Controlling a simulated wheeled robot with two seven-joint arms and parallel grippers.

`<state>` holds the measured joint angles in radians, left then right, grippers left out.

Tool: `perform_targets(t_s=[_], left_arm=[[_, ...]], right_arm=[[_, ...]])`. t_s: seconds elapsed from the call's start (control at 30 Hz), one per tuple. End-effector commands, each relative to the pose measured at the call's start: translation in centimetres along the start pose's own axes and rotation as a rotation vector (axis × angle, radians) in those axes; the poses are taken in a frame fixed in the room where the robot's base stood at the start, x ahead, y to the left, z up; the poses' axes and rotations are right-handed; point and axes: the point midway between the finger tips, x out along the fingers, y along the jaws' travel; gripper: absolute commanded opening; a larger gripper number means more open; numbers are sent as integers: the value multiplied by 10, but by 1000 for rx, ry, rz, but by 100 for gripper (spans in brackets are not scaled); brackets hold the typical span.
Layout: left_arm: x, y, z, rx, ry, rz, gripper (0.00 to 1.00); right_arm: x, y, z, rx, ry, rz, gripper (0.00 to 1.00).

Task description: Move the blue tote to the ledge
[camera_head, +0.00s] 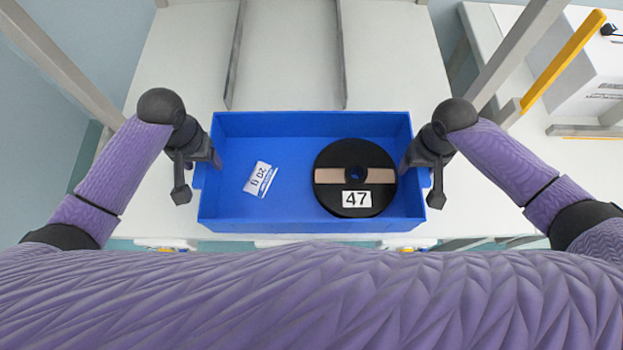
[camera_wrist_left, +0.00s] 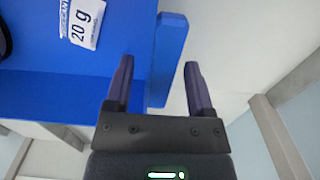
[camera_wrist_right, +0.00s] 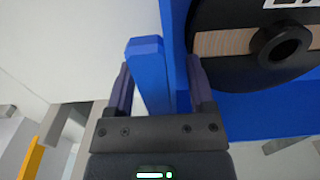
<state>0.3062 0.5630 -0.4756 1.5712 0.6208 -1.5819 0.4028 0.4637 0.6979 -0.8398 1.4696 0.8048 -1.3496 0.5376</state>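The blue tote (camera_head: 225,225) is in the middle of the head view, near the front edge of a white surface. A black spool labelled 47 (camera_head: 355,160) and a white 20 g packet (camera_head: 260,180) lie inside it. My left gripper (camera_head: 187,180) is at the tote's left end; in the left wrist view its open fingers (camera_wrist_left: 160,88) stand either side of a blue handle tab (camera_wrist_left: 168,50). My right gripper (camera_head: 432,180) is at the right end; in the right wrist view its open fingers (camera_wrist_right: 160,85) straddle the other tab (camera_wrist_right: 147,65). I cannot tell which surface is the ledge.
Two thin metal rails (camera_head: 236,55) (camera_head: 342,55) run away behind the tote on the white surface (camera_head: 290,60). Grey frame posts (camera_head: 60,65) (camera_head: 515,50) slant on both sides. At right are a white box (camera_head: 595,80) and a yellow bar (camera_head: 563,60).

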Motion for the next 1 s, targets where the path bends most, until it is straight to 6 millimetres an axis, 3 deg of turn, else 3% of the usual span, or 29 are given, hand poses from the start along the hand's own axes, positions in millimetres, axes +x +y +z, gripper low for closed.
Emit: perform_targets(t_s=[0.3,0.7,0.87,1.0], left_arm=[[-6,0,-1,0,2,1,70],[-105,0,-1,1,4,1,70],[-120,0,0,0,1,0,70],[-121,0,0,0,0,0,70]], right_arm=[[0,0,0,0,0,-1,70],[0,0,0,0,0,-1,70],[-4,0,0,0,1,-2,70],[-33,0,-1,-3,6,-2,70]])
